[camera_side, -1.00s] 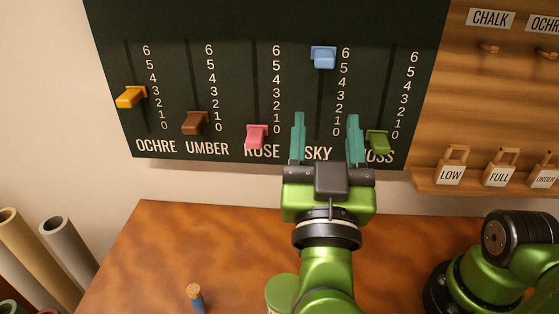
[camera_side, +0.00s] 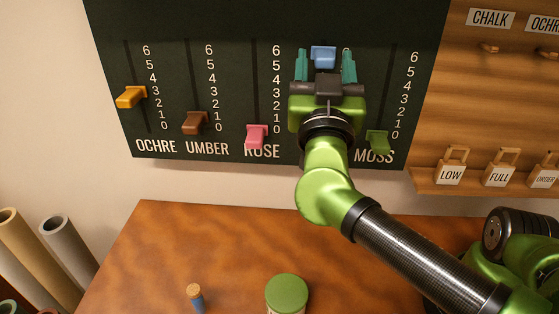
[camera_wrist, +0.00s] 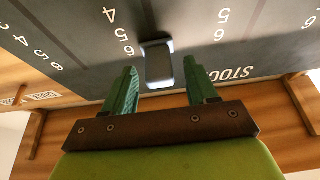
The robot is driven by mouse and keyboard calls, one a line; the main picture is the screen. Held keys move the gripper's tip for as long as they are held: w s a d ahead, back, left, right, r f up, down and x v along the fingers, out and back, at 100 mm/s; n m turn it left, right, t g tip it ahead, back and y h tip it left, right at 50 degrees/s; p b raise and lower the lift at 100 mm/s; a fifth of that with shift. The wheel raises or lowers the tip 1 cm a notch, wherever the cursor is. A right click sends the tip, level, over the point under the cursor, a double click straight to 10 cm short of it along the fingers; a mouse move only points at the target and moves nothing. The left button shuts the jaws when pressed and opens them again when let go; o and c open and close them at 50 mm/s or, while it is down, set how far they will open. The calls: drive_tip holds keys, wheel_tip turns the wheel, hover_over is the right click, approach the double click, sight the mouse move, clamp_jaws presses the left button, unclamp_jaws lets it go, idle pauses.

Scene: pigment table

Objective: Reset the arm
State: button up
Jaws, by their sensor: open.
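My gripper (camera_side: 325,68) is raised in front of the dark board (camera_side: 230,20) at the SKY column. Its two teal fingers are apart, one on each side of the blue slider (camera_side: 323,56). I cannot tell whether they touch it. In the wrist view the slider (camera_wrist: 157,64) sits between and just beyond the open fingertips (camera_wrist: 160,80). The blue slider is near the top of its slot, by the 6. My gripper and arm hide the SKY label and the lower part of that slot.
The ochre slider (camera_side: 131,97) is near 3. The umber (camera_side: 195,123), rose (camera_side: 257,136) and moss (camera_side: 378,141) sliders are low, near 0. LOW (camera_side: 450,173) and FULL (camera_side: 499,173) tags stand on a shelf at right. A green-lidded jar (camera_side: 287,292) and small corked bottle (camera_side: 195,296) stand on the table.

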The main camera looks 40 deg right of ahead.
drive_tip(key=shift+s+a, duration=0.3)
drive_tip(key=shift+a, duration=0.1)
drive_tip(key=v, duration=1.6)
drive_tip(key=x, duration=1.7)
drive_tip(key=shift+d, duration=0.15)
wheel_tip(320, 180, down, 10)
drive_tip(key=v, duration=1.7)
drive_tip(key=s+a+n+g+y, duration=0.1)
drive_tip(key=a+n+y, duration=0.1)
drive_tip(key=a+y, duration=0.3)
drive_tip(key=s+a+n+g+y, duration=0.2)
drive_tip(key=a+y, duration=0.3)
drive_tip(key=a, duration=0.7)
drive_tip(key=shift+s+r+n, duration=0.2)
drive_tip(key=shift+s+n, duration=0.15)
drive_tip(key=shift+n, duration=0.25)
